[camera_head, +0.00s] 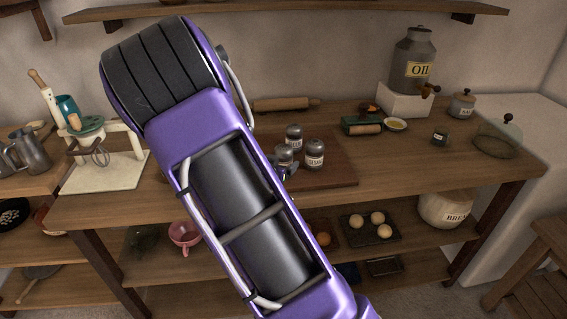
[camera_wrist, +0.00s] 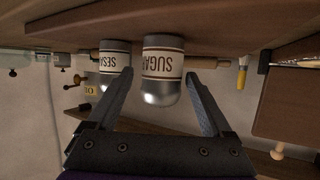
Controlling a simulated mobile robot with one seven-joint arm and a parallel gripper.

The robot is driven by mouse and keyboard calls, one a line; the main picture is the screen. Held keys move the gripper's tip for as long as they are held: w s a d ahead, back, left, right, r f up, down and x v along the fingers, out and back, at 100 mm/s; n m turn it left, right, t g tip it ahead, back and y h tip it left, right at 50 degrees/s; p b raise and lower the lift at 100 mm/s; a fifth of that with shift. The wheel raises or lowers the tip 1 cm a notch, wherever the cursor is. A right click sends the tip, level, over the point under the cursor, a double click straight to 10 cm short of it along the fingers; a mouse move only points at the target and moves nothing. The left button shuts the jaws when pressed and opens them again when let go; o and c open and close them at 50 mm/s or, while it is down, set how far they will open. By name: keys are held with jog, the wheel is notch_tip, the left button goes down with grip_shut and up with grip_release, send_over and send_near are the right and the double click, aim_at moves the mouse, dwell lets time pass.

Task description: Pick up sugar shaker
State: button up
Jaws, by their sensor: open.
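The sugar shaker (camera_wrist: 163,66), a jar with a cream SUGAR label and a rounded metal top, appears upside down in the wrist view. My gripper (camera_wrist: 160,76) is open, its fingertips on either side of the shaker in the picture. I cannot tell how far between the fingers it is, and no grip shows. The sesame shaker (camera_wrist: 114,62) stands close beside it, near the left finger. In the head view my arm hides most of the gripper. The shaker by the arm's edge (camera_head: 284,154) seems to be the sugar one, partly covered.
Two other shakers, one in front (camera_head: 314,154) and one behind (camera_head: 293,137), crowd the wooden board (camera_head: 335,175). A rolling pin (camera_head: 285,104) lies behind. An oil dispenser (camera_head: 412,62) stands back right.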

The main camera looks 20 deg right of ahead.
aim_at(286, 157)
jog(key=x, duration=0.6)
jog(key=shift+w+f+b, duration=0.2)
jog(key=shift+w+b, duration=0.05)
jog(key=shift+b, duration=0.15)
jog(key=c, duration=1.2)
jog(key=shift+r, duration=0.15)
jog(key=shift+c, duration=0.2)
